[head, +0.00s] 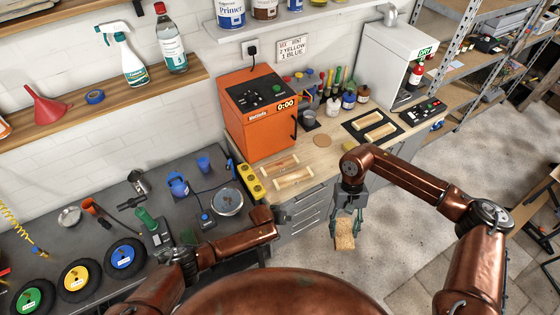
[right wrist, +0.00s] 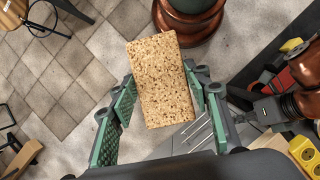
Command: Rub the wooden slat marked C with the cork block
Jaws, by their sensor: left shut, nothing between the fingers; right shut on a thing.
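My right gripper (head: 347,217) is shut on the cork block (head: 345,236), a speckled tan block held hanging over the floor in front of the drawers. In the right wrist view, the cork block (right wrist: 163,80) sits between the green finger pads (right wrist: 158,105), tilted slightly. Two pale wooden slats, one farther back (head: 279,165) and one nearer (head: 293,179), lie on the wooden bench beside the orange oven. Two more slats, upper (head: 368,121) and lower (head: 380,132), lie on a black mat. Letters on the slats are too small to read.
The grey worktop (head: 110,215) at left holds a pan (head: 227,202) and wheels. Open floor (head: 400,240) lies below the cork block.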

